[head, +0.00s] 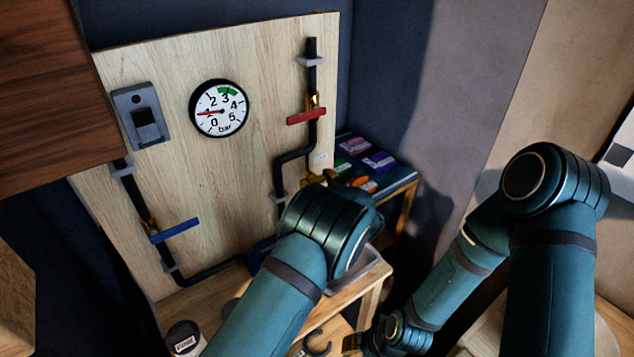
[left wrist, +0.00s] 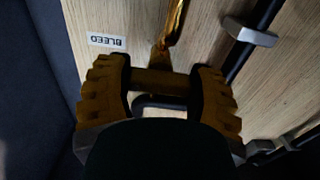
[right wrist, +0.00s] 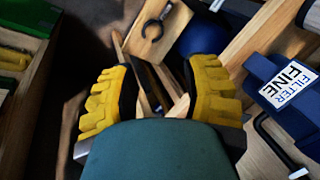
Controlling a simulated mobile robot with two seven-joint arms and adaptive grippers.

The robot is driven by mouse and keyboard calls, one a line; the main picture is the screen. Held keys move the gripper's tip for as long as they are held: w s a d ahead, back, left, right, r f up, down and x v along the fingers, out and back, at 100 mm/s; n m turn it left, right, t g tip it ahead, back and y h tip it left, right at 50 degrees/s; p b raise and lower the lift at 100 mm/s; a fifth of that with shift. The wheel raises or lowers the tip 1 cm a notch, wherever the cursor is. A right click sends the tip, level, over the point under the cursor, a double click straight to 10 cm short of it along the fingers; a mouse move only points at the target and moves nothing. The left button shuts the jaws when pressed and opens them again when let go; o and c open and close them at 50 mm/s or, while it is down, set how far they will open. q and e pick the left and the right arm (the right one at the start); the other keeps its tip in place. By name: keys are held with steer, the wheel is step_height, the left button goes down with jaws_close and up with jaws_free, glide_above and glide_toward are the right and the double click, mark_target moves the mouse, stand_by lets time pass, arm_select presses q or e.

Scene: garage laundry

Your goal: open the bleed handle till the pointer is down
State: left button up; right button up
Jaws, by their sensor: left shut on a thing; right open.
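The round gauge (head: 219,108) is on the upright wooden board; its red pointer points left, near the 1. My left gripper (head: 325,180) is at the board's lower right, partly hidden by my own wrist in the head view. In the left wrist view my left gripper (left wrist: 162,85) is shut on the bleed handle (left wrist: 160,80), a short yellowish bar across the fingers. The upside-down BLEED label (left wrist: 107,40) is on the board beside it. My right gripper (right wrist: 161,88) is open and empty, low in front of the bench.
A red handle (head: 306,117) crosses the upper right pipe and a blue handle (head: 175,230) the lower left one. A grey switch box (head: 141,115) is left of the gauge. Coloured packets (head: 378,160) lie behind.

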arm_select(q)
steer(key=n+b, duration=0.5)
steer(key=b, duration=0.1)
steer(key=shift+f, duration=0.2)
steer(key=shift+r+n+b, duration=0.15)
steer(key=shift+n+b, duration=0.75)
steer(key=shift+b, duration=0.2)
arm_select(e)
step_height(320, 180, down, 8)
steer(key=s, duration=0.1)
steer(key=shift+s+a+f+g, duration=0.15)
steer(key=shift+s+f+g, duration=0.05)
steer(key=shift+s+g, duration=0.15)
arm_select(q)
steer(key=o, duration=1.2)
steer(key=v, duration=1.2)
